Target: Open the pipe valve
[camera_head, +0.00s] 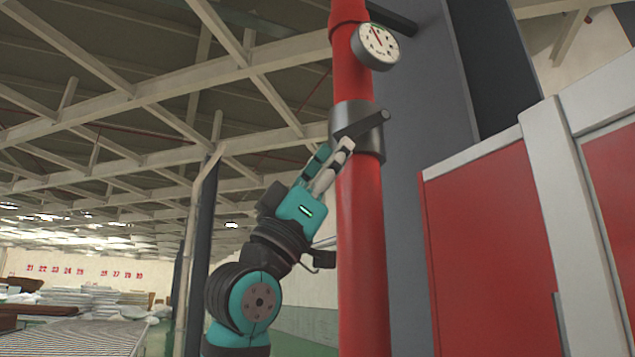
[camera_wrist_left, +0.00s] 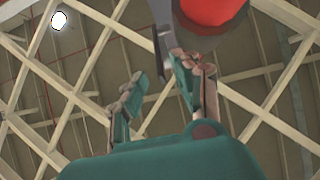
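The red pipe (camera_head: 361,240) stands upright in the middle of the head view. A grey metal valve collar (camera_head: 350,118) wraps around it, with a dark lever handle (camera_head: 365,124) pointing down and left. My left gripper (camera_head: 334,150) reaches up from below left, its fingertips close to the lever's lower end. In the left wrist view, the two fingers of my left gripper (camera_wrist_left: 162,76) are apart. The lever handle (camera_wrist_left: 162,50) shows beside the right finger, near the gap; whether they touch is unclear. The pipe (camera_wrist_left: 212,10) appears at the top. My right gripper is out of view.
A round white gauge (camera_head: 376,46) sits on the pipe above the valve. A grey column (camera_head: 420,110) stands behind the pipe, and a red panel with a pale frame (camera_head: 485,250) fills the right. White stacks (camera_head: 85,300) lie far left.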

